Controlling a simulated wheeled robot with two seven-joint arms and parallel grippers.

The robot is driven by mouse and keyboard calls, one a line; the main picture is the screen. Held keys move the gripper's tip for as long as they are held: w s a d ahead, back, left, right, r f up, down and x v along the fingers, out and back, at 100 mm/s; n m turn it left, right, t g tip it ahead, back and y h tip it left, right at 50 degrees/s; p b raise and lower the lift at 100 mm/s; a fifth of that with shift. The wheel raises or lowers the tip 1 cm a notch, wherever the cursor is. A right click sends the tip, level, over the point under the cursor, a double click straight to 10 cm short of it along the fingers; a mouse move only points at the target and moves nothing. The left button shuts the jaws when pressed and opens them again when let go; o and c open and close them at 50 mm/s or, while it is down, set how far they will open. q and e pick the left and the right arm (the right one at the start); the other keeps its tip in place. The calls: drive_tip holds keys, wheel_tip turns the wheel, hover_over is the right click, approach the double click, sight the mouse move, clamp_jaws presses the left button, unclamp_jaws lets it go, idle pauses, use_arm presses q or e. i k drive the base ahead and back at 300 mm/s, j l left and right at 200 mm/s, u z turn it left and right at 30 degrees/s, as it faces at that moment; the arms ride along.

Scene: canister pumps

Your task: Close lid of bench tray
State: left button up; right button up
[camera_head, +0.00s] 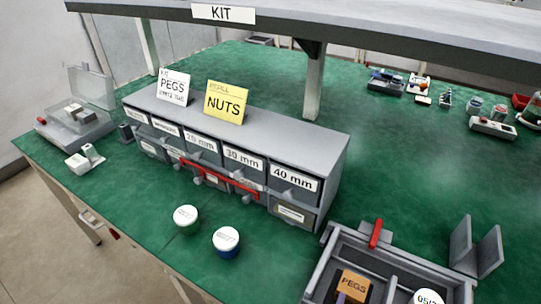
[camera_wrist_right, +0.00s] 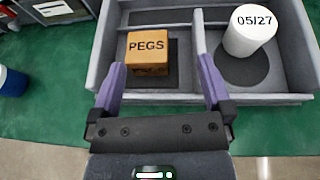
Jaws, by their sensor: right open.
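In the head view, a small clear tray (camera_head: 73,128) sits at the far left of the green bench. Its clear lid (camera_head: 92,88) stands up, open, at the back. A grey divided tray (camera_head: 398,263) is at the lower right, holding an orange PEGS block (camera_head: 354,283) and a white canister (camera_head: 428,298). Which one is the bench tray, I cannot tell. In the right wrist view, my right gripper (camera_wrist_right: 161,65) is open and empty, its purple fingers spread at the near side of the PEGS block (camera_wrist_right: 147,50). My left gripper is not in view.
A grey drawer cabinet (camera_head: 235,150) with a red bar (camera_head: 215,178) stands mid-bench, carrying PEGS and NUTS signs. Two white-lidded jars (camera_head: 186,217) (camera_head: 227,241) stand before it. A grey shelf (camera_head: 350,30) on a post overhangs the back.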

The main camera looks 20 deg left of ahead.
sight(104, 86)
drive_tip(key=u, duration=1.6)
